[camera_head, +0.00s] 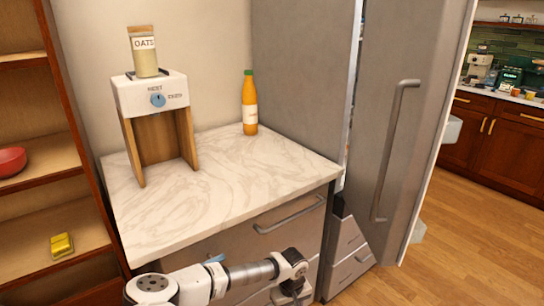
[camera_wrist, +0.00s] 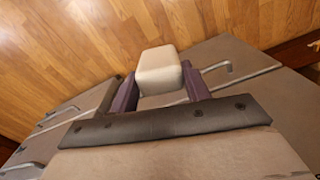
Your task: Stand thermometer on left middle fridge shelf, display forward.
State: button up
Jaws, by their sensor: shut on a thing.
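My gripper (camera_wrist: 160,90) is shut on a small off-white block with rounded edges, which I take to be the thermometer (camera_wrist: 158,68). Its two dark purple fingers press on opposite sides of the block. No display shows on the faces I can see. In the head view, my gripper (camera_head: 291,290) is low in front of the counter drawers, near the bottom edge, and the thermometer cannot be made out there. The grey fridge (camera_head: 305,70) stands right of the counter, its door (camera_head: 392,130) swung partly open. The middle shelf is hidden.
A marble counter (camera_head: 230,185) holds a white dispenser stand (camera_head: 150,92) with an oats jar (camera_head: 143,52), and an orange bottle (camera_head: 249,105). Wooden shelves (camera_head: 60,150) stand at the left. Open wood floor (camera_head: 470,230) lies right of the fridge door.

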notch_tip(320, 180, down, 4)
jog(key=s+d+m, duration=0.2)
jog(key=m, duration=0.2)
jog(key=a, duration=0.7)
jog(key=shift+s+a+f, duration=0.15)
jog(key=shift+s+f, duration=0.15)
jog(key=shift+f, duration=0.15)
